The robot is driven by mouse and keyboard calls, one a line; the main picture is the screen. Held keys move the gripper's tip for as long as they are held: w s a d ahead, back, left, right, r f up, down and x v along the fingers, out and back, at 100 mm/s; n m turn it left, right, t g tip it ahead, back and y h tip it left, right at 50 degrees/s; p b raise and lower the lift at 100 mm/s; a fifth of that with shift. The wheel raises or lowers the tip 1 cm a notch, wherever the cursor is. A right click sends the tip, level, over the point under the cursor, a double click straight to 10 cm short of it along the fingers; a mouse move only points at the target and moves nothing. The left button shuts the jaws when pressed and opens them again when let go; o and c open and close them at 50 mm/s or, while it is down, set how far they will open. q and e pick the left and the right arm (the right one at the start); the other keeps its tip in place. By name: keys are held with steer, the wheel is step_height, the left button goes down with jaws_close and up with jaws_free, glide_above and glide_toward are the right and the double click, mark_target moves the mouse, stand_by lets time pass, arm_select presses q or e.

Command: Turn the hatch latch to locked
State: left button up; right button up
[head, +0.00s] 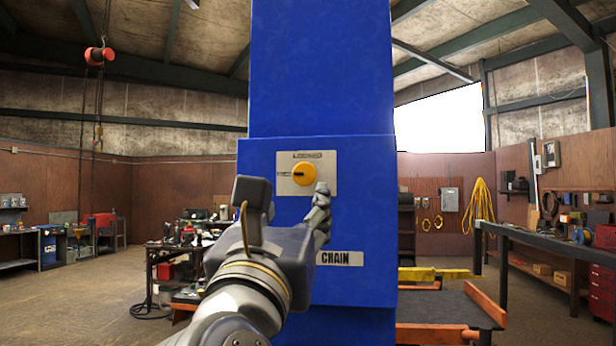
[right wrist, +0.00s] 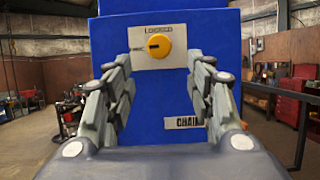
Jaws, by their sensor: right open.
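The hatch latch is a round yellow knob (head: 304,174) on a light plate (head: 286,187) on the blue column. It also shows in the right wrist view (right wrist: 159,46). The plate reads LOCKED above the knob, and a smaller label sits at its left. The knob's dark mark points left, toward the smaller label. My right gripper (head: 301,203) is open and empty, in front of the hatch and just below the knob. In the right wrist view its fingers (right wrist: 160,78) stand wide apart, with the knob above and between their tips. My left gripper is not in view.
The blue column (head: 320,70) fills the middle, with a CHAIN label (head: 340,258) below the latch. A cluttered workbench (head: 165,252) stands behind at the left. An orange-edged lift platform (head: 440,308) and a long dark bench (head: 545,250) are at the right.

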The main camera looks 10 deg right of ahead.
mark_target(304, 174)
steer(key=p+x, duration=0.2)
steer(key=x, duration=0.1)
steer(key=r+p+x, duration=0.1)
steer(key=p+x, duration=0.2)
steer(key=x, duration=0.1)
steer(key=shift+s+r, duration=0.1)
steer(key=shift+p+x, duration=0.45)
steer(key=shift+x, duration=0.4)
steer(key=shift+c, duration=0.6)
steer(key=c, duration=0.9)
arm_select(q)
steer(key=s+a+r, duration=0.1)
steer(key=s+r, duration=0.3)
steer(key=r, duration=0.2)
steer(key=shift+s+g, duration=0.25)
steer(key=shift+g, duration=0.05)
